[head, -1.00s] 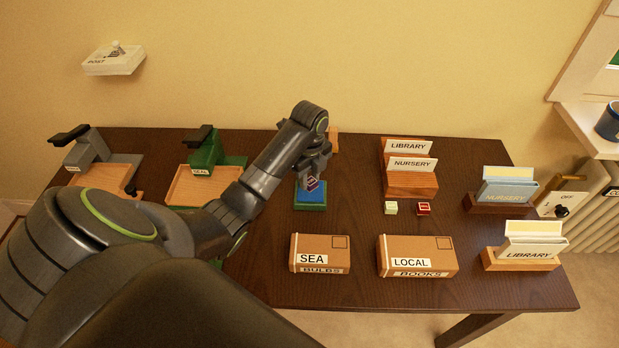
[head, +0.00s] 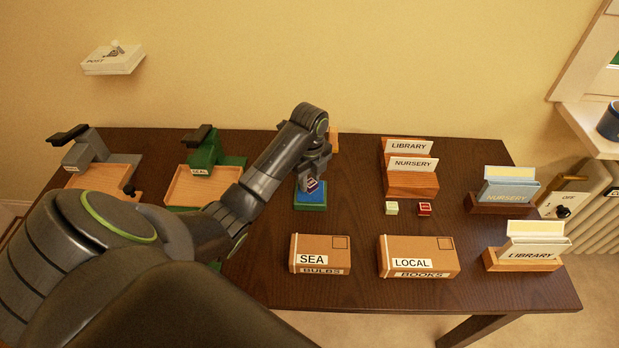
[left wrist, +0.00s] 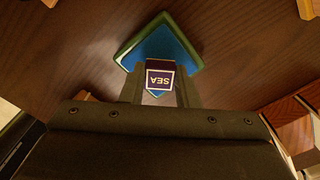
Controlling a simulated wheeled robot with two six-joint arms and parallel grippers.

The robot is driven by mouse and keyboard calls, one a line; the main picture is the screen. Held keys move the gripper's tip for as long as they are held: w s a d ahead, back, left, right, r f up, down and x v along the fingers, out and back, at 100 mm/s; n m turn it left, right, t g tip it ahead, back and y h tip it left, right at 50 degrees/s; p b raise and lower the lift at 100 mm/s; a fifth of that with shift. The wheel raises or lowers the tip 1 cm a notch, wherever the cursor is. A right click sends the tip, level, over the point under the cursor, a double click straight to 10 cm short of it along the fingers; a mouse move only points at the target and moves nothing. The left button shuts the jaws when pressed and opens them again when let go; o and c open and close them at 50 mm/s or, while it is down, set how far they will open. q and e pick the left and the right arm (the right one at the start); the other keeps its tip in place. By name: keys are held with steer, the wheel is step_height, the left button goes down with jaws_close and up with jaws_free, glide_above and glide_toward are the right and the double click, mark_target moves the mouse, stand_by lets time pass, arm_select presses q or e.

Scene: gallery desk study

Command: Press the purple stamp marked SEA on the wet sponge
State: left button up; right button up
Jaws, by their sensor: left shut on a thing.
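The purple stamp marked SEA (left wrist: 160,78) is held between the two fingers of my left gripper (left wrist: 160,92), its label facing the left wrist camera. In the head view the stamp (head: 312,186) shows small under my left gripper (head: 314,178). The blue sponge (head: 309,197) lies in a green-edged tray on the desk, directly below the stamp. The sponge also shows around the stamp in the left wrist view (left wrist: 160,46). I cannot tell whether the stamp touches the sponge. My right gripper is not in view.
A white-green stamp (head: 392,208) and a red stamp (head: 424,209) stand to the right. SEA (head: 320,254) and LOCAL (head: 419,256) boxes lie in front. Card holders (head: 412,184) stand at the right, a green press (head: 204,150) and a grey press (head: 88,150) at the left.

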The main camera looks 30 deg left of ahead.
arm_select(q)
steer(key=shift+f, duration=0.4)
stand_by(0.5)
steer(key=shift+s+f+p, duration=0.1)
steer(key=shift+f+p, duration=0.05)
steer(key=shift+p, duration=0.15)
stand_by(1.7)
step_height(320, 180, up, 7)
steer(key=p, duration=0.8)
stand_by(0.5)
steer(key=shift+a, duration=0.1)
